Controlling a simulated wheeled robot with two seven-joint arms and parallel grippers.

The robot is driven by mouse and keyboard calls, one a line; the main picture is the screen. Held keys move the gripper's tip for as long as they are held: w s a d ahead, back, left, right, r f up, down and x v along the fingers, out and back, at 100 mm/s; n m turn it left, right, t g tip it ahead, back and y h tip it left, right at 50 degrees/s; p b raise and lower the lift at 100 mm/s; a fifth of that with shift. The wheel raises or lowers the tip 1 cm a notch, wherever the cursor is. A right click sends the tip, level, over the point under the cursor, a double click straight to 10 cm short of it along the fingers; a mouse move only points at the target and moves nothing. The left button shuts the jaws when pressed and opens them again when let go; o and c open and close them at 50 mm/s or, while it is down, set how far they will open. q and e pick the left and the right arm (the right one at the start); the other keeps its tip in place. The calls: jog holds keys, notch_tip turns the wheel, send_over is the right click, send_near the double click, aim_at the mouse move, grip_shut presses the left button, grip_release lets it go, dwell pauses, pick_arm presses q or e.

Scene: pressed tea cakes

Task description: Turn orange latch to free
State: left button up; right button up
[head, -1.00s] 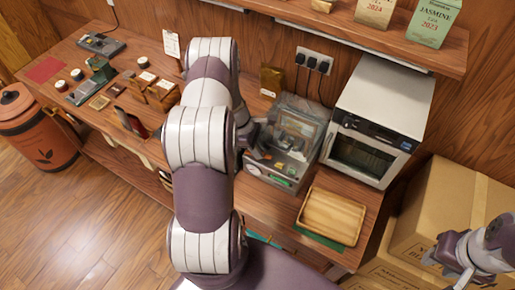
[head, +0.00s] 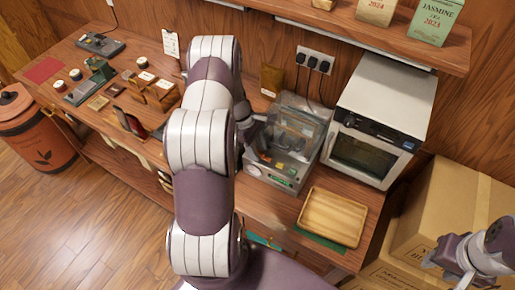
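A machine with a clear lid (head: 303,118) stands on the wooden counter, right of my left arm. Small orange and green spots show on its front part, an orange one (head: 279,165) among them. They are too small to tell which is the latch or how it is turned. My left gripper (head: 249,129) is at the left side of the machine, partly hidden behind my forearm. Its fingers are too small and covered to read, and I cannot tell if it touches the machine. My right gripper (head: 436,262) is at the lower right, away from the machine; its finger opening is unclear.
A grey oven (head: 378,120) stands close to the machine's right. A wooden tray (head: 331,216) lies in front of it. A brown pouch (head: 271,79) and a socket strip with cords (head: 314,62) are behind. Cardboard boxes (head: 455,215) stand at right.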

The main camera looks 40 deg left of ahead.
pick_arm(q)
jog(key=p+v, duration=0.1)
jog(key=v, duration=1.1)
jog(key=shift+p, duration=0.3)
